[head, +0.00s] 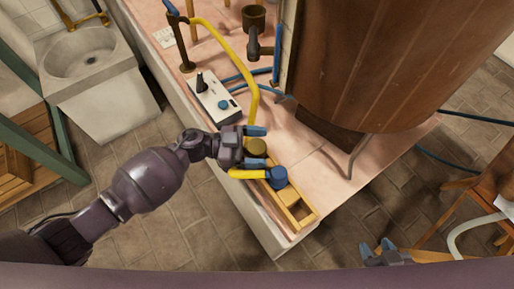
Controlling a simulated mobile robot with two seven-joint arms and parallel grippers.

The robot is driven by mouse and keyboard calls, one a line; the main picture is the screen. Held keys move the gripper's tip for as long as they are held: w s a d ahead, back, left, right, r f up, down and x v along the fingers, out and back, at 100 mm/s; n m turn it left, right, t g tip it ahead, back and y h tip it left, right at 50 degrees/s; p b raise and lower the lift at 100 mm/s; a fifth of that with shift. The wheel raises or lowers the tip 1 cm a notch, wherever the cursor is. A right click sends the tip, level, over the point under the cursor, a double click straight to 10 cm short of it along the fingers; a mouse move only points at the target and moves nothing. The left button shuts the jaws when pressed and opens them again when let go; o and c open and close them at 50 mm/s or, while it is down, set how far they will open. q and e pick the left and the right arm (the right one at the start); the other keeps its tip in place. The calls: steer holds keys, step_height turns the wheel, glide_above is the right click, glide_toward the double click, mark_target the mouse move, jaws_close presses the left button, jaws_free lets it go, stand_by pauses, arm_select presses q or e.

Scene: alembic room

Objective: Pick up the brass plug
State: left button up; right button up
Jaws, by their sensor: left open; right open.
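A round brass-coloured piece (257,147), which looks like the brass plug, sits at the upper end of a narrow wooden rack (304,222) on the pink-tiled bench. My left gripper (261,151) is open with its blue-tipped fingers on either side of this piece. I cannot tell whether the fingers touch it. A round blue piece (279,178) sits in the rack just below, close to the lower finger. My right gripper (378,248) is open and empty at the lower right, away from the rack.
A yellow hose (254,92) curves down from a tap post towards my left gripper. A white control box (215,101) stands above the rack. A large copper vessel (385,60) fills the upper right. A sink (84,58) is at the left. Bare tile (325,185) lies right of the rack.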

mark_target(258, 146)
steer(key=shift+w, duration=0.1)
arm_select(q)
steer(key=c, duration=0.9)
steer(key=shift+c, duration=0.9)
arm_select(e)
steer(key=shift+s+f, duration=0.1)
steer(key=shift+s, duration=0.2)
arm_select(q)
steer(key=shift+r, duration=0.1)
step_height(258, 146, up, 10)
steer(key=p, duration=0.4)
arm_select(e)
step_height(258, 146, up, 2)
steer(key=shift+s+d+r+m, duration=0.1)
steer(key=shift+r+m, duration=0.15)
steer(key=shift+m, duration=0.05)
